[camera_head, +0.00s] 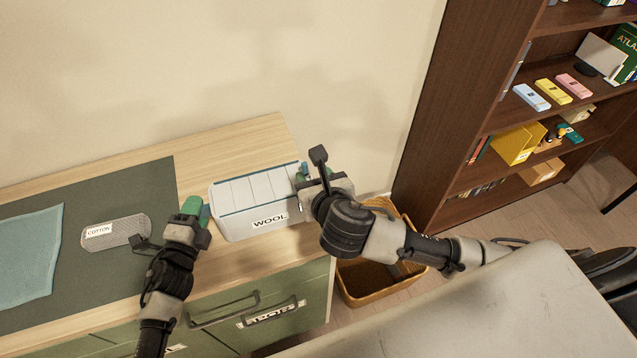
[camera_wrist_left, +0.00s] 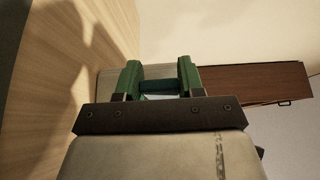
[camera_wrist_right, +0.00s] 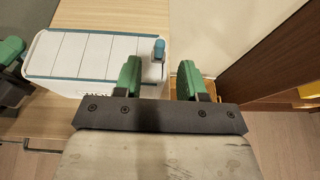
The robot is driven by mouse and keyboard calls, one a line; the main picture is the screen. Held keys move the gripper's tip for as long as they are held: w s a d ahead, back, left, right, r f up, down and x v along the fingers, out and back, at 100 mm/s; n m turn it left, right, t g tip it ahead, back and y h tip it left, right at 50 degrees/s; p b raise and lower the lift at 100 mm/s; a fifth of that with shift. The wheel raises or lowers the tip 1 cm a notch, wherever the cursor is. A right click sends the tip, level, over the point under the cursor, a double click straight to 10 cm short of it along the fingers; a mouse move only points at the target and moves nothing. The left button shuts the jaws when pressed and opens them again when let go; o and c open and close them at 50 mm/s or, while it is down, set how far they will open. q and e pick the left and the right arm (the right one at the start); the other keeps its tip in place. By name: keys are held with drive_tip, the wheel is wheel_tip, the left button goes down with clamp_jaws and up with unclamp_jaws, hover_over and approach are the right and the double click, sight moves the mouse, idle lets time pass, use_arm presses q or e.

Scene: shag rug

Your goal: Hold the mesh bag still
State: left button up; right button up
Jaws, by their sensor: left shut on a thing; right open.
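A white box-shaped bag (camera_head: 240,195) with blue edging and a WOOL label stands on the wooden top. Its mesh cannot be made out. My left gripper (camera_head: 196,209) is shut at the bag's left end; the gripped part is mostly hidden by the green fingers, also in the left wrist view (camera_wrist_left: 160,80). My right gripper (camera_head: 306,180) is open at the bag's right end. In the right wrist view, a blue pull tab (camera_wrist_right: 158,50) stands at that end, just beyond the open fingers. A flat grey pouch labelled COTTON (camera_head: 122,233) lies on the green mat.
A light blue cloth (camera_head: 28,255) lies on the green mat (camera_head: 150,185) at left. Green drawers (camera_head: 215,335) with handles sit below the top. A wicker basket (camera_head: 350,291) stands on the floor at right, beside a dark bookshelf (camera_head: 440,120).

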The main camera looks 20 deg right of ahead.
drive_tip(key=shift+v, duration=1.5)
use_arm(q)
drive_tip(key=o, duration=1.1)
